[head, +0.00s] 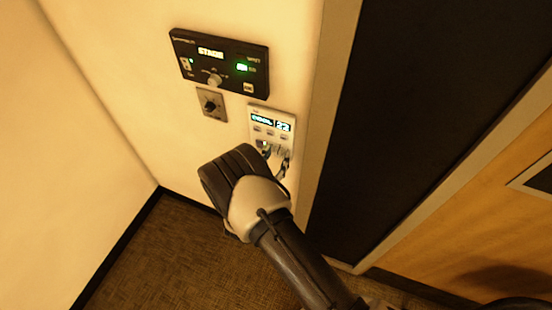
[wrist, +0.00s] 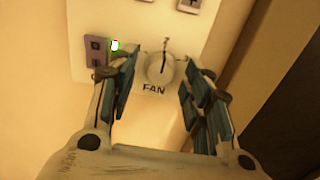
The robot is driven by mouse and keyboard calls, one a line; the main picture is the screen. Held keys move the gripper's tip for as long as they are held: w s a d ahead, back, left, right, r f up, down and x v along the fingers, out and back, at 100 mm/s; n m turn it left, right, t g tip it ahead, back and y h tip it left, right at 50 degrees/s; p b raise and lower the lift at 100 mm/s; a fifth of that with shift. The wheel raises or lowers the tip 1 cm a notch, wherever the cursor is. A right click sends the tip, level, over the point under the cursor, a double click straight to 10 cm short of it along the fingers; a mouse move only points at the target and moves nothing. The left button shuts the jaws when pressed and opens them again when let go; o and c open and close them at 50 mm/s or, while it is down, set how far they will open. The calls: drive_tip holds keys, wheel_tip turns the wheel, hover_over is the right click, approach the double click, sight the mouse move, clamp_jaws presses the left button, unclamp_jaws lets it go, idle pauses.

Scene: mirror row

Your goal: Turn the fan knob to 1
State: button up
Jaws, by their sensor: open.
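The fan knob (wrist: 160,68) is a round pale knob on the lower part of a white wall panel, with the word FAN printed below it. A thin dark pointer or mark rises from its top, roughly upright; I cannot read any number beside it. My gripper (wrist: 158,82) is open in the wrist view, with one finger on each side of the knob and gaps visible between. In the head view my gripper (head: 274,160) reaches the lower part of the white panel (head: 286,121), and my arm hides the knob there.
A black panel (head: 225,82) with a lit STAGE display and a small knob is above left. A grey plate with a dark knob (head: 210,104) is below it. A dark door stands right.

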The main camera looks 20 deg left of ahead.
drive_tip(key=shift+w, duration=0.1)
drive_tip(key=shift+c, duration=0.2)
drive_tip(key=c, duration=1)
